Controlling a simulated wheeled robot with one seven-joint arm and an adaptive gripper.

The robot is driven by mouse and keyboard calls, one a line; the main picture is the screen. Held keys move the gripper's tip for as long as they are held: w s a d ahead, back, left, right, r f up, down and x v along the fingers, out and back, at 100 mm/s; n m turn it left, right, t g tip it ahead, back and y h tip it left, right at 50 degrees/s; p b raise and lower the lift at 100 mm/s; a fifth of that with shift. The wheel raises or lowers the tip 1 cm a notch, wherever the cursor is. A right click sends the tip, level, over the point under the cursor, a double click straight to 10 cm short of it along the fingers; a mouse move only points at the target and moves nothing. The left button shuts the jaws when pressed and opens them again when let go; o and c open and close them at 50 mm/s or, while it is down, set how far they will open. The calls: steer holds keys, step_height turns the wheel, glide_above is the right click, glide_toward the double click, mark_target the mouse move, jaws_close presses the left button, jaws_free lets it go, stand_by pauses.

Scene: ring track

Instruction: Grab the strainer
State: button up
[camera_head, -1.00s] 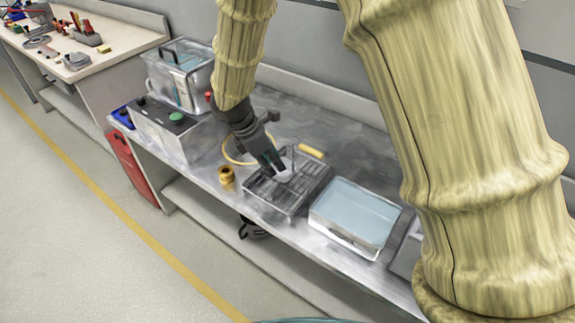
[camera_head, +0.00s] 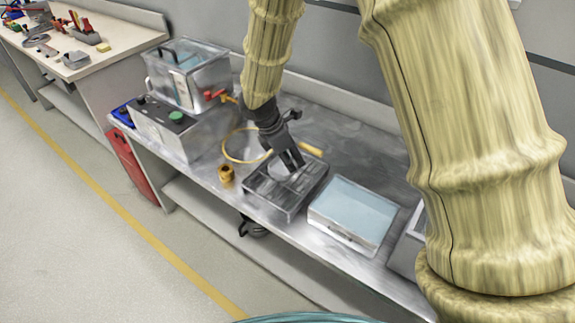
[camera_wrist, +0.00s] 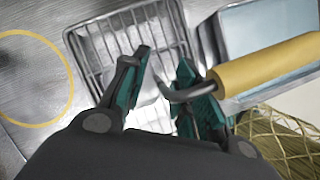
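A yellow handle (camera_head: 311,150) with a bent grey rod, seemingly of the strainer, is at the back edge of a grey wire basket (camera_head: 262,199). In the wrist view the handle (camera_wrist: 265,65) is right of my fingers, and its rod curves in beside the right finger. The basket (camera_wrist: 103,42) is beyond the fingertips, with a pale, blurred patch inside. I cannot tell whether handle and basket are joined. My gripper (camera_head: 292,163) points down over the basket. In the wrist view my gripper (camera_wrist: 165,60) has teal pads apart, with nothing clamped between them.
A water-blue tray (camera_head: 352,207) stands right of the basket. A yellow ring (camera_head: 228,153) and a brass part (camera_head: 226,174) are to its left. A grey box with a green button (camera_head: 177,117) and a clear tank (camera_head: 190,70) stand farther left. The bench's back is clear.

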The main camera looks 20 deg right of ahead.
jaws_close()
steer(key=shift+r, duration=0.15)
